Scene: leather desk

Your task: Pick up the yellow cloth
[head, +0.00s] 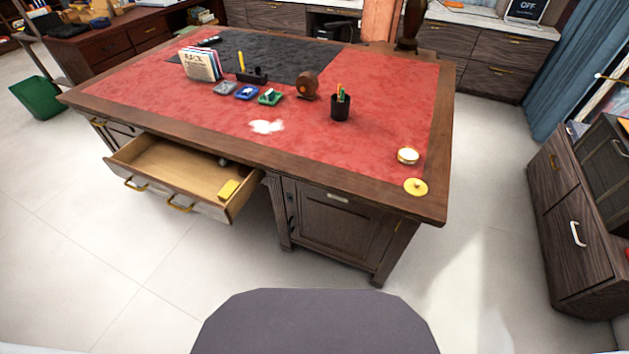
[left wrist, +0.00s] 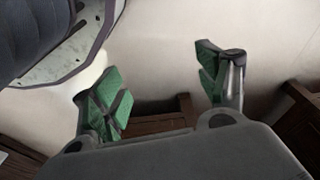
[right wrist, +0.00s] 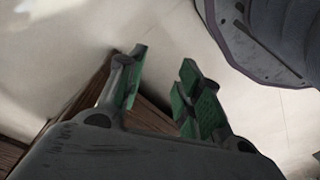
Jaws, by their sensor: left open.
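A small yellow folded piece (head: 228,189), which looks like the yellow cloth, lies in the front right corner of the pulled-out wooden drawer (head: 180,172) in the head view. My left gripper (left wrist: 160,68) shows in the left wrist view with its green-padded fingers wide apart and nothing between them. My right gripper (right wrist: 163,68) shows in the right wrist view with its fingers apart and empty. Neither gripper appears in the head view, and neither wrist view shows the cloth.
The desk's red leather top (head: 200,110) carries a white patch (head: 267,127), a black pen cup (head: 340,106), a round wooden item (head: 307,86) and a yellow disc (head: 416,187). A dark cabinet (head: 570,225) stands at the right. The pale floor (head: 100,270) before the drawer is clear.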

